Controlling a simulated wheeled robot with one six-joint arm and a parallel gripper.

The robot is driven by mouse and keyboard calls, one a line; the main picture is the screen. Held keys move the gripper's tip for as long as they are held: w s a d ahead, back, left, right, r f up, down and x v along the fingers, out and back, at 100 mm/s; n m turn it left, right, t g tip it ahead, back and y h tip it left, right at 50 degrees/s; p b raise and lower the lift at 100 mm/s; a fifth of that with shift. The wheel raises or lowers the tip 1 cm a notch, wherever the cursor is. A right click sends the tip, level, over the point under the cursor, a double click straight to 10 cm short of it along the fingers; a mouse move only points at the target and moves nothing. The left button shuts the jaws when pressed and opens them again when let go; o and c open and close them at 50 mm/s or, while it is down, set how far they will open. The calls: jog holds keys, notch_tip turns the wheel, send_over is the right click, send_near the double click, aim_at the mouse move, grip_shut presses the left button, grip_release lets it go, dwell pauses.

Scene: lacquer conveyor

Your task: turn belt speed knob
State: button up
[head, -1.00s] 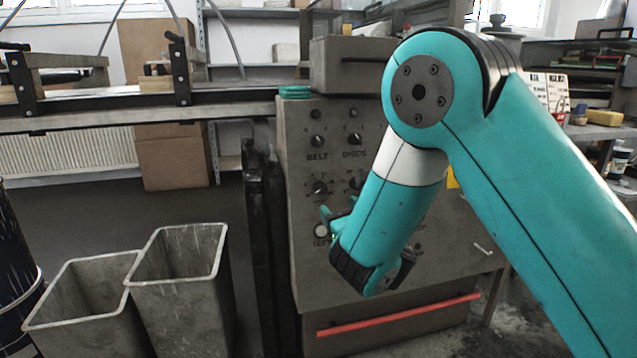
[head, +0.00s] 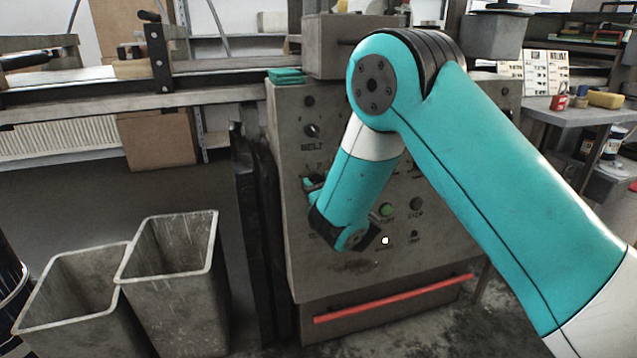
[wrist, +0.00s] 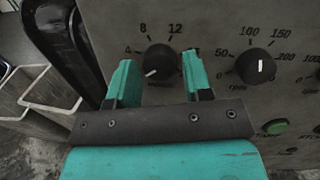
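A black round knob (wrist: 160,61) with a white pointer line is on the grey control panel in the wrist view. Its scale shows 4, 8 and 12, and the pointer is toward the lower left. My gripper (wrist: 158,76) has its two teal fingers apart, one on each side of the knob's lower part. I cannot tell if they touch it. In the head view my gripper (head: 312,184) is at the panel below the BELT label and my arm hides that knob. Another knob (head: 311,130) sits above the label.
A second knob (wrist: 255,66) with an rpm scale is to the right. A green button (wrist: 275,127) is below it; it also shows in the head view (head: 386,210). Two grey bins (head: 178,262) stand on the floor left of the panel. A red bar (head: 395,298) crosses the machine's lower front.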

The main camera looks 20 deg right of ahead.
jog(key=c, duration=0.6)
jog(key=shift+f+m+b, duration=0.1)
jog(key=shift+m+b, duration=0.2)
jog(key=shift+b, duration=0.05)
